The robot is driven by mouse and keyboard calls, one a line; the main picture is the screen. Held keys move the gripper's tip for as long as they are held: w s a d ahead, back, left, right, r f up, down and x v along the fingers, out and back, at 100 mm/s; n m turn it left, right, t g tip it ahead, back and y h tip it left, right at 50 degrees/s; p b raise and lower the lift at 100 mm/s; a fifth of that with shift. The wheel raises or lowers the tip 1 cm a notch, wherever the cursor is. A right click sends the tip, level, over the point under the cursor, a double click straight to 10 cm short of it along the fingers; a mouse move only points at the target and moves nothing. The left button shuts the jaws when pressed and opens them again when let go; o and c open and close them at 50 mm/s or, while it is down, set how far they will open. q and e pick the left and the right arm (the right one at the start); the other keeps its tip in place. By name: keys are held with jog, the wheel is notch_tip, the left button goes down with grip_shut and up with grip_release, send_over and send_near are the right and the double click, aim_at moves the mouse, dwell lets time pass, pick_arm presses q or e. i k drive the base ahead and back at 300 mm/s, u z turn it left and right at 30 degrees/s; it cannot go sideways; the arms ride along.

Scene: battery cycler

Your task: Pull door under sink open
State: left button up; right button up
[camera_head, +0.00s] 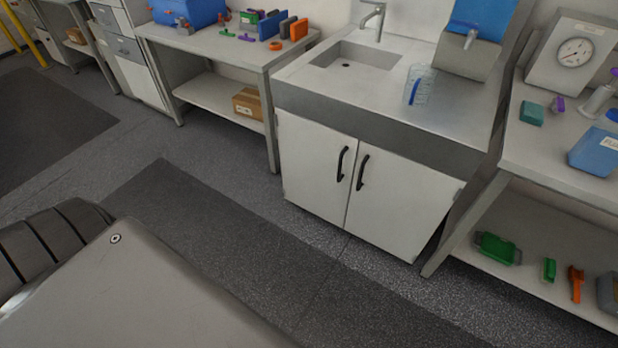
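The sink cabinet stands at centre right, with a grey counter (410,128) and a sunken basin (358,56). Under it are two white doors, a left door (308,172) and a right door (397,212). Each has a black curved handle near the middle seam: the left handle (342,164) and the right handle (362,172). Both doors look shut. Neither of my grippers shows in the head view. Grey and dark parts at the lower left seem to be my own body, well apart from the doors.
A workbench (262,56) with a blue bin (186,11) stands left of the sink. A shelved table (560,147) with a dial scale (573,54) stands to the right. A clear container (419,88) is on the counter. The floor and dark mat (215,222) before the doors are clear.

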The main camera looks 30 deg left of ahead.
aim_at(318, 161)
jog(key=k, duration=1.25)
jog(key=u, duration=0.4)
jog(key=i, duration=1.6)
jog(key=z, duration=1.05)
